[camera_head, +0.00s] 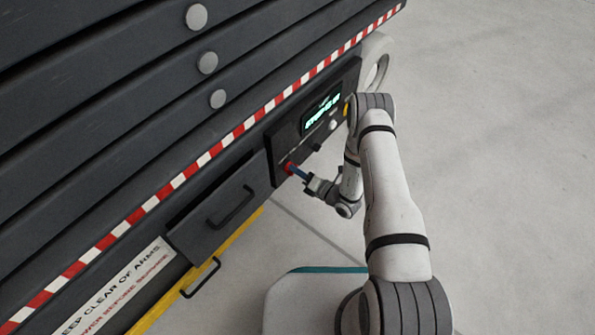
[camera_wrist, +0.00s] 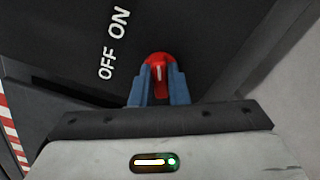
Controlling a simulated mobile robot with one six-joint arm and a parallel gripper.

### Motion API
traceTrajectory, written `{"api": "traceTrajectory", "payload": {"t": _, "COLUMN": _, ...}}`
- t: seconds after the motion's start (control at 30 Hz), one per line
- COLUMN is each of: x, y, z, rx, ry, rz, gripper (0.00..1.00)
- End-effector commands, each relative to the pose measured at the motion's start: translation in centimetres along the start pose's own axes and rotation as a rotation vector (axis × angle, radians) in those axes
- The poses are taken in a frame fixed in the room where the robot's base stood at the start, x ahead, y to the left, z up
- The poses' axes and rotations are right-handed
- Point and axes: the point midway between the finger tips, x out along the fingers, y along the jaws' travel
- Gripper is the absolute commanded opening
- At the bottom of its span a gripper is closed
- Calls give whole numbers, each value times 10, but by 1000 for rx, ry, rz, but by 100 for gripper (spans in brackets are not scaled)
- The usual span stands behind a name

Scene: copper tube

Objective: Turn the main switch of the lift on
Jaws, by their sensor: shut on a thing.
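The main switch is a red rotary knob (camera_wrist: 159,66) with a white mark, on the dark control panel. White letters "OFF" and "ON" (camera_wrist: 114,42) stand on the panel to its left in the wrist view. My gripper (camera_wrist: 160,78) has its blue fingers on both sides of the knob and is shut on it. In the head view the red switch (camera_head: 289,168) shows at the lower left of the panel, with my gripper (camera_head: 295,171) reaching it from the right. The fingers hide part of the knob.
A lit green display (camera_head: 322,113) sits on the panel above the switch. A dark drawer (camera_head: 222,210) with a handle is to the left. Red-and-white striped edging (camera_head: 200,163) runs along the lift. Grey floor is open on the right.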

Motion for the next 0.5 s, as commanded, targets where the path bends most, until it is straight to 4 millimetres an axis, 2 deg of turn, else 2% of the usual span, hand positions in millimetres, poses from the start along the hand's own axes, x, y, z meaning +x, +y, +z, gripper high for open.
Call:
{"api": "traceTrajectory", "payload": {"t": 0.13, "x": -1, "y": -1, "z": 0, "rx": 2, "ry": -2, "rz": -3, "gripper": 0}}
{"api": "traceTrajectory", "payload": {"t": 0.17, "x": -1, "y": -1, "z": 0, "rx": 2, "ry": -2, "rz": -3, "gripper": 16}}
{"api": "traceTrajectory", "payload": {"t": 0.4, "x": 0, "y": -1, "z": 0, "rx": 1, "ry": -1, "rz": -2, "gripper": 36}}
{"api": "traceTrajectory", "payload": {"t": 0.5, "x": 0, "y": 0, "z": 0, "rx": 0, "ry": -1, "rz": -1, "gripper": 36}}
